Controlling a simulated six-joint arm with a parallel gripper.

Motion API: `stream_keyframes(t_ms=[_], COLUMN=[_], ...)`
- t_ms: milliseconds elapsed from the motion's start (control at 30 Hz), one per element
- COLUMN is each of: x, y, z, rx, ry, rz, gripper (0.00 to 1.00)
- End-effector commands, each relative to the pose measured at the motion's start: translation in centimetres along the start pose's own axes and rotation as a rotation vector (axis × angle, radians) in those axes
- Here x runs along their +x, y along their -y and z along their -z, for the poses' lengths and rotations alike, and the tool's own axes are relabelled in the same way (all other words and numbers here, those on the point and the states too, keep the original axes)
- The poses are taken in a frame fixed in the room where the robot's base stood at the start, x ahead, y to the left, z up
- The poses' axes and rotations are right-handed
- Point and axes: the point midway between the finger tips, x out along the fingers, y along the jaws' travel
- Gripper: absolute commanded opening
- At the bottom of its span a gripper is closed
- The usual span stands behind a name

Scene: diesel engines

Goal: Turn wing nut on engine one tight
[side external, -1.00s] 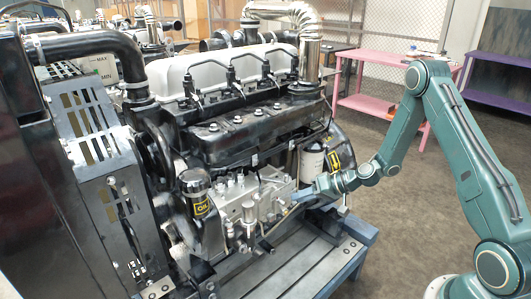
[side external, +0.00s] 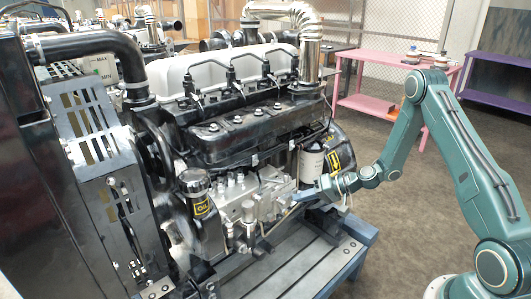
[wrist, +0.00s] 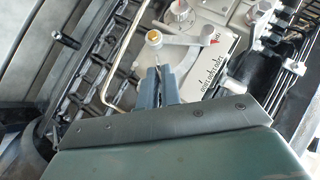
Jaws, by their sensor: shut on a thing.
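The engine (side external: 240,125) is a large block with a grey top cover and black and metal parts. My gripper (side external: 298,197) reaches in from the right to the metal pump housing low on its near side. In the wrist view, my gripper (wrist: 158,70) has its two blue-grey fingers close together. They are shut on a thin metal piece, the wing nut (wrist: 157,59), most of which the fingers hide. A round fitting with an orange-yellow centre (wrist: 154,38) sits just beyond the fingertips. In the side view the wing nut is too small to make out.
A lever with a red mark (wrist: 214,38) and a bent metal pipe (wrist: 112,65) lie close to the fingers. A white filter (side external: 311,162) stands just above my gripper.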

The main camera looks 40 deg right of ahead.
Motion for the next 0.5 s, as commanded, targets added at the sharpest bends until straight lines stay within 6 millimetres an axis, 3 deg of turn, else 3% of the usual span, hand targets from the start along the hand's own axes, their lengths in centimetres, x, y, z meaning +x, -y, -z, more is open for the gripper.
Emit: stream_keyframes(t_ms=[500], x=[-0.02], y=[-0.33], z=[-0.12], rx=[0.178], ry=[0.002], rz=[0.176], gripper=[0.00])
